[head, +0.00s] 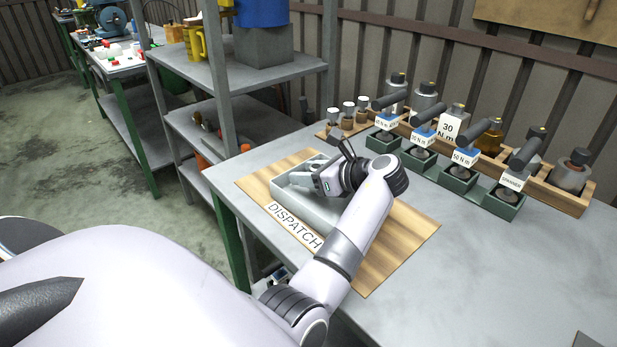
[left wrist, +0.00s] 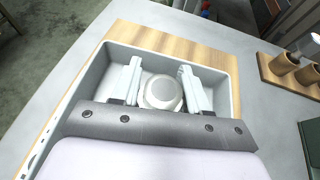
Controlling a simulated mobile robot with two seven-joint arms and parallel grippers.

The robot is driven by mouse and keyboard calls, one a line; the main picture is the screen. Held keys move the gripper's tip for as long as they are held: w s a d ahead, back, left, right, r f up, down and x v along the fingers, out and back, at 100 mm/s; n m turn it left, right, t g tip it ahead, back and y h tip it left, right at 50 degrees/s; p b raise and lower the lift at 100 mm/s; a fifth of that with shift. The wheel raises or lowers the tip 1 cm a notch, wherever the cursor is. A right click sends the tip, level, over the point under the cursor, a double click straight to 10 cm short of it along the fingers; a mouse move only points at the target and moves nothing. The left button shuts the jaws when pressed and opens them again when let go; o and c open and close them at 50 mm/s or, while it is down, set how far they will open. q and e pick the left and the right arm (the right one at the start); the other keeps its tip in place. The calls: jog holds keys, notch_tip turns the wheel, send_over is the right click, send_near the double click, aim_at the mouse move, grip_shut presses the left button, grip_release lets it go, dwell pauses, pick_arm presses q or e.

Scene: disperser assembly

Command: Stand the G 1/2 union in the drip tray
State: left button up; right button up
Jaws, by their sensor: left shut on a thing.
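The drip tray (head: 305,205) is a pale grey, open rectangular tray on a wooden board marked DISPATCH. Its walls also show in the left wrist view (left wrist: 180,55). My left gripper (head: 318,181) is low at the tray, its fingers over the inside. In the left wrist view its two fingers (left wrist: 162,88) stand on either side of a round grey metal piece with a flat top, the union (left wrist: 164,93), and are shut on it. The union looks upright within the tray walls. Whether its base touches the tray floor is hidden. My right gripper is not in view.
Behind the tray stand small round parts in a wooden rack (head: 347,120). Several green bins (head: 455,180) with torque labels and a wooden rack of bottles (head: 540,190) line the back right. A metal shelf (head: 220,75) stands at the left.

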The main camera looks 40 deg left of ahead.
pick_arm(q)
jog(key=shift+f, duration=0.3)
jog(key=o, duration=1.2)
jog(key=shift+f, duration=0.1)
jog(key=shift+d+r, duration=0.2)
jog(key=v, duration=0.7)
